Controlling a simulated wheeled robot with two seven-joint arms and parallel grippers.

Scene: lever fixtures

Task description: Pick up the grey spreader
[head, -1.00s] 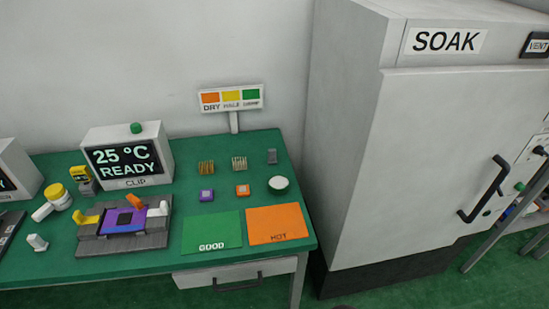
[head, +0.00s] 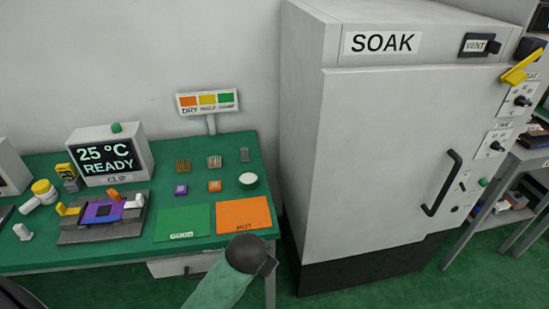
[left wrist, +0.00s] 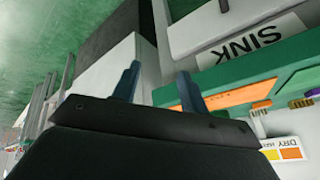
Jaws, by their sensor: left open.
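A small grey block (head: 244,155) stands at the back right of the green bench in the head view. It is the likeliest grey spreader, but it is too small to tell for sure. My left gripper (left wrist: 158,70) shows in the left wrist view, with its two blue-grey fingers apart and nothing between them. The left gripper's jaws do not show in the head view, so its distance from the grey block cannot be told there. My right gripper is in neither view.
Brown and pale toothed pieces (head: 183,166) (head: 214,161), purple and orange blocks (head: 181,189) (head: 215,186) and a white-topped round pot (head: 248,180) stand near the block. Green and orange mats (head: 182,222) (head: 243,214) lie in front. A tall SOAK cabinet (head: 385,150) stands right of the bench.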

